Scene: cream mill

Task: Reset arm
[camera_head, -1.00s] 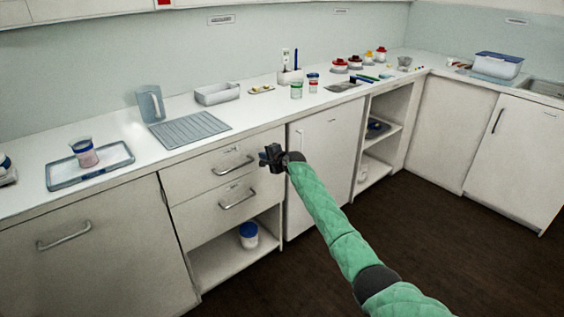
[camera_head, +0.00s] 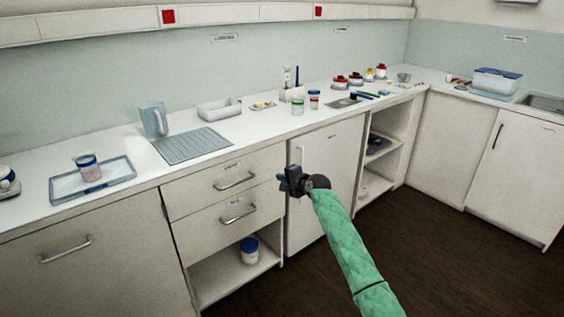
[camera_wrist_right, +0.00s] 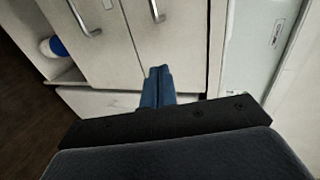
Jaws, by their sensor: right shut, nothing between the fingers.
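My right arm, in a green sleeve, comes in from the lower right in the head view. Its dark gripper (camera_head: 287,183) hangs in front of the white cabinet fronts, below the counter edge and near the lower drawer. In the right wrist view its blue fingers (camera_wrist_right: 157,87) are together, with nothing between them. The two drawers, upper (camera_head: 226,178) and lower (camera_head: 222,212), look closed. My left gripper does not show in any view.
The counter (camera_head: 262,133) runs along the wall with a tray (camera_head: 122,181) holding a labelled jar (camera_head: 88,166), a grey mat (camera_head: 191,145), a jug (camera_head: 153,119) and several small containers. An open shelf below holds a blue-lidded jar (camera_head: 249,250). The dark floor (camera_head: 435,240) at right is clear.

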